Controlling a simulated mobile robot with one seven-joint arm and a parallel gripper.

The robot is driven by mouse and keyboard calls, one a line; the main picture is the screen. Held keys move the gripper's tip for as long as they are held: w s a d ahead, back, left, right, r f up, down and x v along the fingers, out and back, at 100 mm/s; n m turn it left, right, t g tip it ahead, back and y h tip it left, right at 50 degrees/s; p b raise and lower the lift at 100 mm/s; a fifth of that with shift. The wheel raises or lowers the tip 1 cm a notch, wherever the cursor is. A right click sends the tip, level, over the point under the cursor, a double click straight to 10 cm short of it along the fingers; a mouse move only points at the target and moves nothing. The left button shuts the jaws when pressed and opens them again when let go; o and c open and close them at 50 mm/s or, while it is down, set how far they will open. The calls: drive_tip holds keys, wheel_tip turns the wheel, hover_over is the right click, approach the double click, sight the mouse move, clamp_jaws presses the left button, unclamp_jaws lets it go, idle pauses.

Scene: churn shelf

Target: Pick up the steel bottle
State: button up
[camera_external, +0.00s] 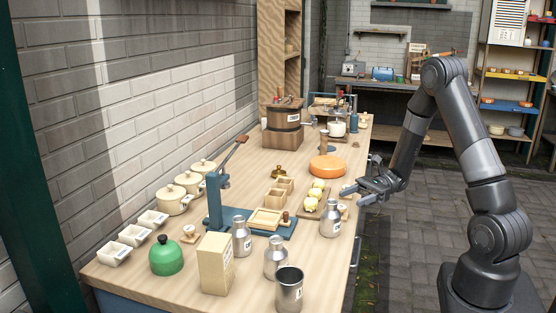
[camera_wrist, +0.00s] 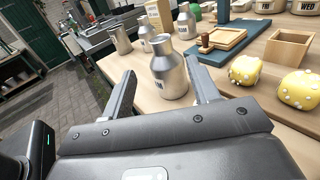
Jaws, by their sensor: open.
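Several steel bottles with narrow necks and labels stand upright on the wooden bench. The nearest one to my gripper (camera_external: 358,192) is a steel bottle (camera_external: 330,219) near the bench's right edge. In the wrist view this bottle (camera_wrist: 170,80) appears between my two open fingers (camera_wrist: 160,68). Another steel bottle (camera_external: 242,238) and a third (camera_external: 276,259) stand farther left and toward the front. They also show behind the nearest bottle in the wrist view. My gripper is open and empty, just right of and behind the nearest bottle; I cannot tell whether a finger touches it.
A board with yellow spotted pieces (camera_wrist: 247,70) lies close beside the nearest bottle. A steel cup (camera_external: 289,289), a cardboard-coloured box (camera_external: 215,264) and a blue press (camera_external: 216,205) stand to the left and front. An orange cheese wheel (camera_external: 327,166) lies farther back. The floor right of the bench is clear.

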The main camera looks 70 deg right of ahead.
sight(332, 206)
drive_tip(key=x, duration=0.9)
drive_tip(key=shift+w+a, duration=0.15)
drive_tip(key=shift+w, duration=0.15)
clamp_jaws()
idle(0.3)
